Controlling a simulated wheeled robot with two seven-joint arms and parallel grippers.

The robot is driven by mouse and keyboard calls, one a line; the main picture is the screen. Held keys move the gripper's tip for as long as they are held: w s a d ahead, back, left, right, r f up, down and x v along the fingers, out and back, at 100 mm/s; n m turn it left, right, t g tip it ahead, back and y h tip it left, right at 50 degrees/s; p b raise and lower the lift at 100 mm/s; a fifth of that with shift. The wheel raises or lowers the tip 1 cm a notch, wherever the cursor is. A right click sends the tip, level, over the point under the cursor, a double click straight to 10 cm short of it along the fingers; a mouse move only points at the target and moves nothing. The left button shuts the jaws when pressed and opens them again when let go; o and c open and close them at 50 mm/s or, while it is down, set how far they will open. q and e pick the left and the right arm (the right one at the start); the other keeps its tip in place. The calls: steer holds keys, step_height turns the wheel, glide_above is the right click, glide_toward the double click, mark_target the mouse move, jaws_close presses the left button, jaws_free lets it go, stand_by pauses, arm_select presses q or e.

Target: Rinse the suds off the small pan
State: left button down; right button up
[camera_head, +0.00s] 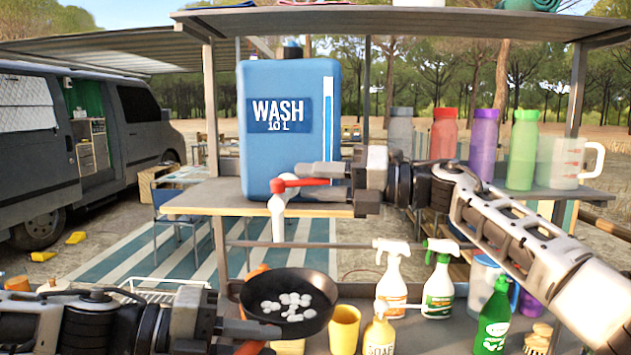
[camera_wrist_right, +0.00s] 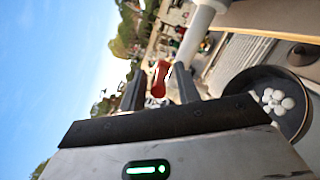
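The small pan (camera_head: 318,284) is dark and round, with several white blobs of suds (camera_head: 287,306) inside; it also shows in the right wrist view (camera_wrist_right: 296,124). It is below the white tap spout (camera_head: 277,218), and no water stream shows. My left gripper (camera_head: 250,329) appears shut on the pan's handle at its near left side; the grip is partly hidden. The blue water tank (camera_head: 262,88) has a tap with a red lever (camera_head: 300,182). My right gripper (camera_head: 318,184) is open, its fingers on either side of the red lever (camera_wrist_right: 159,78).
Several bottles and a clear jug (camera_head: 562,165) stand on the shelf at right. On the lower counter are a yellow cup (camera_head: 344,330), a soap bottle (camera_head: 380,335), spray bottles (camera_head: 438,288) and a green bottle (camera_head: 493,322). A wire rack (camera_head: 160,290) is left of the pan.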

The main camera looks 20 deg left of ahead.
steer(key=shift+a, duration=0.1)
jaws_close()
steer(key=shift+t, duration=0.3)
steer(key=shift+s+m+t, duration=0.35)
steer(key=shift+m+t, duration=0.35)
steer(key=shift+t, duration=0.2)
steer(key=shift+s+m+t, duration=0.2)
steer(key=shift+m+t, duration=0.25)
steer(key=shift+t, duration=0.25)
steer(key=shift+s+m+t, duration=0.2)
steer(key=shift+m+t, duration=0.25)
steer(key=shift+t, duration=0.25)
jaws_free()
